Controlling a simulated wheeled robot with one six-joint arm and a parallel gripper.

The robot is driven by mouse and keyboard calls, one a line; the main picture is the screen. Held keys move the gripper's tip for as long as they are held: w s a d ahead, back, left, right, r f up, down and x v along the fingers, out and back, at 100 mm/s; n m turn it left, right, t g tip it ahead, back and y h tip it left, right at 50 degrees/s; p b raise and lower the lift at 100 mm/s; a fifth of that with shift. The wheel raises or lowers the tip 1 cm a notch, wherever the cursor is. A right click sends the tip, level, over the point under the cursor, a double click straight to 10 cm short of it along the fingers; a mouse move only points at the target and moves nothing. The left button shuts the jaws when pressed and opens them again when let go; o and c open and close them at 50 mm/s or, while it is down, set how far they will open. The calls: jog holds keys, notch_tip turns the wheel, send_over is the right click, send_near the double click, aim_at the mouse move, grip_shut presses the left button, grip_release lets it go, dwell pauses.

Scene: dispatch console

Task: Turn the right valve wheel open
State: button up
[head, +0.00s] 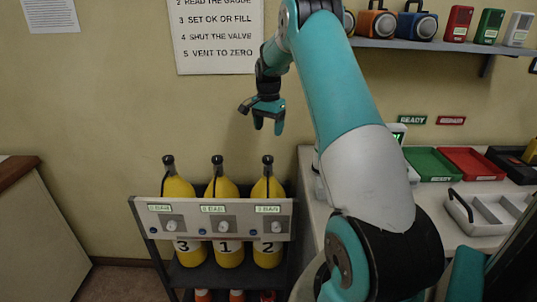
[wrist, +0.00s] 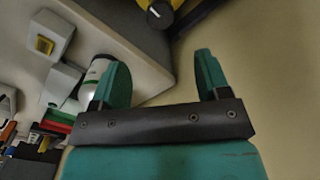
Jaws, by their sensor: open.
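Three yellow cylinders numbered 3, 1 and 2 stand in a dark rack behind a grey panel (head: 240,234). The right cylinder (head: 268,255) bears the number 2. It has a black top fitting (head: 267,161), and on the panel in front of it are a pale round knob (head: 276,226) and a label that seems to read 0 BAR (head: 267,209). Which part is the valve wheel is too small to tell. My gripper (head: 268,121) is open and empty, above the right cylinder and apart from it. Its two spread fingers also show in the wrist view (wrist: 157,58).
A white counter (head: 312,212) stands right of the rack, with a green tray (head: 431,163), a red tray (head: 471,163) and a grey divided caddy (head: 495,212). A shelf (head: 430,45) holds several devices above. Open wall lies left of my gripper.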

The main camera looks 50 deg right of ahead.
aim_at(268, 157)
notch_tip(268, 157, down, 11)
jog(key=shift+f+p, duration=0.1)
jog(key=shift+p, duration=0.95)
jog(key=c, duration=0.9)
